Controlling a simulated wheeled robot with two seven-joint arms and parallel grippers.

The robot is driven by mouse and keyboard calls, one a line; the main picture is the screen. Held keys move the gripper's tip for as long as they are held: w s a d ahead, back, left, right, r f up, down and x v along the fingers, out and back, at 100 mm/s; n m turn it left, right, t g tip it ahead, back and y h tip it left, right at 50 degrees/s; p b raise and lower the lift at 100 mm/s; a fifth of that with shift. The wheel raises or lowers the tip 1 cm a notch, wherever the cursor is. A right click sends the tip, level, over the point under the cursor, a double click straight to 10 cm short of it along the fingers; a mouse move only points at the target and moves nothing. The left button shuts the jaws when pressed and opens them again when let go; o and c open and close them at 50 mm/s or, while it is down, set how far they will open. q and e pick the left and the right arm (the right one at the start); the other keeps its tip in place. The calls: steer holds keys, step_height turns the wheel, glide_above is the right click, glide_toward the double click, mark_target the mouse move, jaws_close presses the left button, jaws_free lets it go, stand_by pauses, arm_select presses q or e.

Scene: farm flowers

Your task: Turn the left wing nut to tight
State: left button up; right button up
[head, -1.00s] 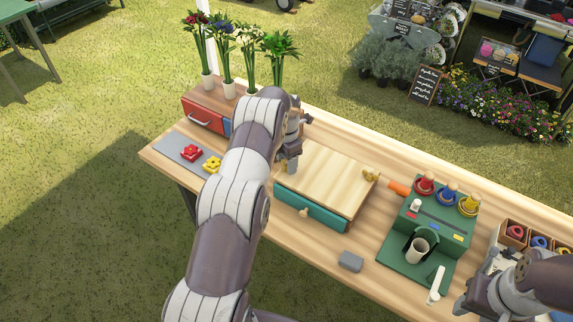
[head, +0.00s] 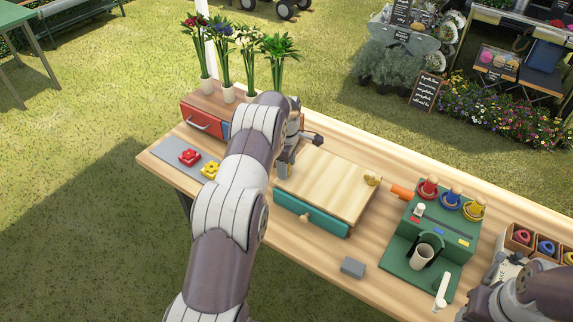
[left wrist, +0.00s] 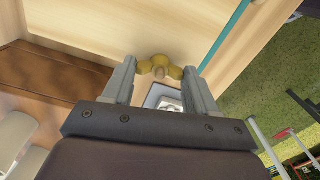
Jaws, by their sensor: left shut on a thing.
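The flower press, a pale wooden board (head: 330,182) over a teal-fronted base (head: 308,213), lies on the table. My left gripper (head: 284,172) is at its left back corner. In the left wrist view, my left gripper (left wrist: 160,74) has its fingers on either side of the yellow left wing nut (left wrist: 160,66) and is shut on it. In the head view my gripper hides this nut. The right wing nut (head: 372,179), also yellow, stands at the board's right end. My right gripper (head: 470,306) is at the lower right; its fingers are unclear.
A red-fronted drawer box (head: 197,118) with several vases of flowers stands left of the press. Red and yellow flower pieces (head: 189,157) lie on a grey mat. A green stand (head: 437,228) with coloured stamps and a grey block (head: 352,267) are to the right.

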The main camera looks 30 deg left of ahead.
arm_select(q)
steer(key=m, duration=0.5)
steer(key=shift+w+a+r+m, duration=0.1)
steer(key=shift+w+r+m, duration=0.2)
steer(key=shift+r, duration=0.1)
steer(key=m, duration=0.9)
steer(key=shift+m+p, duration=0.3)
steer(key=shift+m, duration=0.1)
steer(key=m, duration=0.4)
steer(key=shift+m, duration=0.3)
steer(key=m, duration=0.4)
steer(key=shift+m, duration=0.3)
steer(key=m, duration=0.9)
steer(key=shift+m, duration=2.3)
